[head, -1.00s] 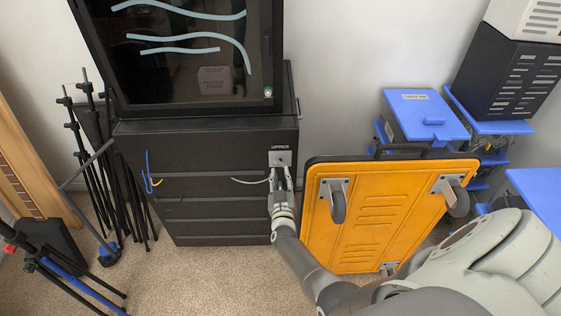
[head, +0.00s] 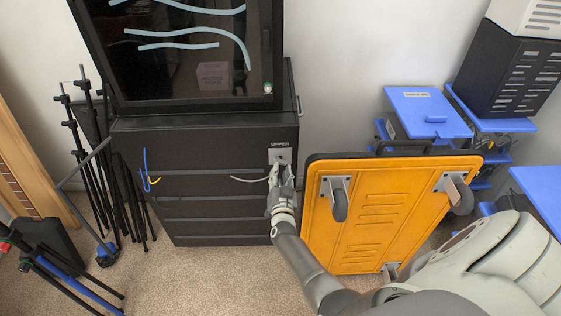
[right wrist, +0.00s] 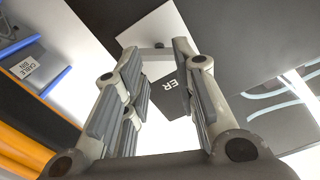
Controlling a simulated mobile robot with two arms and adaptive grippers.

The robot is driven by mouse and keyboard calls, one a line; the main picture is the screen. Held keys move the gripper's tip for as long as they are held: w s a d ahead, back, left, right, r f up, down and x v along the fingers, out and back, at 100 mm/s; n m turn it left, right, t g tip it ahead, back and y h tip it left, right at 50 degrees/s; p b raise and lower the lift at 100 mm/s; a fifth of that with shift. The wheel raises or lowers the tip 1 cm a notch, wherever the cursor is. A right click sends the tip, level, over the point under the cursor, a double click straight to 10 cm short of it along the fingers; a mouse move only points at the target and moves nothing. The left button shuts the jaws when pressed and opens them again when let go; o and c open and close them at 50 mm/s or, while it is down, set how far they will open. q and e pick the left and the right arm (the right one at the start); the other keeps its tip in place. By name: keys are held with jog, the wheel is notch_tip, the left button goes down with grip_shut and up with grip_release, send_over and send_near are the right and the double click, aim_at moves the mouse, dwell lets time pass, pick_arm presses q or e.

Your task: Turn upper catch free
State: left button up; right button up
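The upper catch shows as a small grey plate (head: 279,155) under the word UPPER, near the top right of the black cabinet's front (head: 225,135). In the right wrist view the pale plate (right wrist: 158,27) lies beyond the fingertips. My right gripper (head: 282,170) is just below and in front of the plate in the head view. In the right wrist view its fingers (right wrist: 155,62) stand apart, with a grey bar near their tips. I cannot tell whether they touch the catch; its turning part is largely hidden. My left gripper is not in view.
An orange cart (head: 376,208) stands on end just right of my right forearm. A glass-fronted black case (head: 190,60) sits on the cabinet. Black stands (head: 103,165) lean at the left. A blue-lidded bin (head: 425,105) is at the right. Carpet is clear before the cabinet.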

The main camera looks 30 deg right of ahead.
aim_at(280, 160)
jog(key=shift+b+x, duration=0.45)
jog(key=shift+x, duration=0.55)
grip_shut()
